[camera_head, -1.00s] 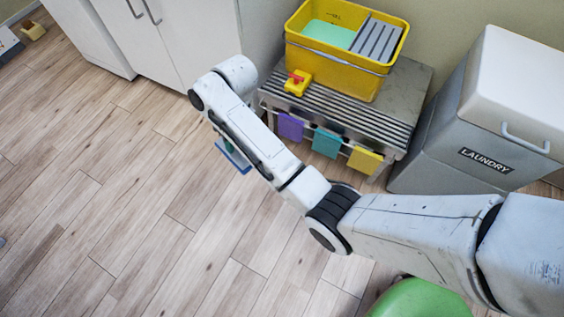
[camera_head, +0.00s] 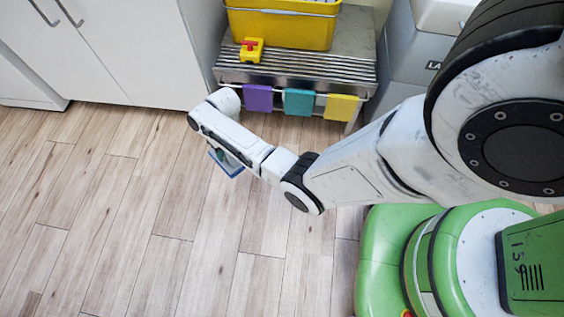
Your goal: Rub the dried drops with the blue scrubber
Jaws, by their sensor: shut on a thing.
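The blue scrubber (camera_head: 226,167) shows at the end of my arm, just below the last white links, above the wooden floor. My gripper (camera_head: 222,156) is mostly hidden behind my own arm, and it is shut on the scrubber. Only the scrubber's blue edge and a pale part show. I cannot tell whether the scrubber touches the floor. I make out no dried drops in this view.
A slatted metal bench (camera_head: 345,60) stands at the back, with purple (camera_head: 258,98), teal (camera_head: 298,102) and yellow (camera_head: 341,107) cloths on its front. A yellow bucket (camera_head: 285,25) and small yellow item (camera_head: 251,50) are on it. White cabinets (camera_head: 130,50) stand left; grey laundry bin (camera_head: 405,60) right. The floor (camera_head: 130,220) is clear.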

